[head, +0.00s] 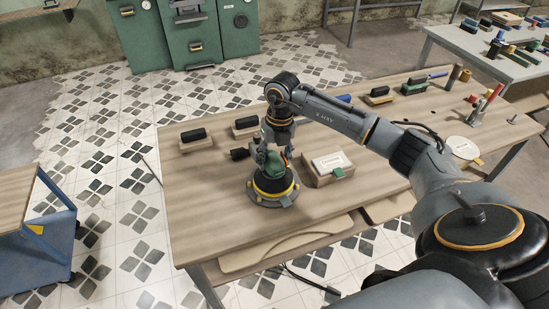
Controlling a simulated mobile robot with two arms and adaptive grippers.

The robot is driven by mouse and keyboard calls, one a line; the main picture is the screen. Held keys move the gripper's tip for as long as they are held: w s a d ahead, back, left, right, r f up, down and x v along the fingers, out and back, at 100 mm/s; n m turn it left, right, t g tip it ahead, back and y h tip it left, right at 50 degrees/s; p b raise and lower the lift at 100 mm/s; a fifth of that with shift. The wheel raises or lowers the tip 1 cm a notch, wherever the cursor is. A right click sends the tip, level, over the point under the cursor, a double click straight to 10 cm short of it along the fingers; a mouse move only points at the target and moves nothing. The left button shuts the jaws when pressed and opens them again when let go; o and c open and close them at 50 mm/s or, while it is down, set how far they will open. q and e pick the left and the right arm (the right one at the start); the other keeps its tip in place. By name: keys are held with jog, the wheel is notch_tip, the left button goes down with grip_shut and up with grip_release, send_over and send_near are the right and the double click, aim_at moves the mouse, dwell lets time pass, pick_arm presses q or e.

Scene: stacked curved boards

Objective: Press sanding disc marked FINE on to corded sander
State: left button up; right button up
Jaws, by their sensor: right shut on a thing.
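My right gripper (273,156) reaches down over the left part of the wooden table and is shut on the green top of the corded sander (272,180). The sander is upright, with a dark body and a yellow band low down. A round grey disc or pad (259,201) with a green tab (286,201) shows around its foot. I cannot tell whether sander and disc touch. A pale disc (463,147) with a yellow tab lies at the right of the table. No word FINE is readable on either disc. My left gripper is not in view.
A box (328,168) with a pale top and green tag stands close right of the sander. Black-topped blocks (194,140) lie behind it at left. Several small tools stand at the far right. The table's front left is clear; curved boards (290,245) lie below its front edge.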

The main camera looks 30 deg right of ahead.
jog(key=shift+f+b, duration=0.45)
jog(key=shift+f, duration=0.05)
dwell(0.4)
dwell(0.6)
jog(key=shift+r+p, duration=2.75)
jog(key=shift+r, duration=1.3)
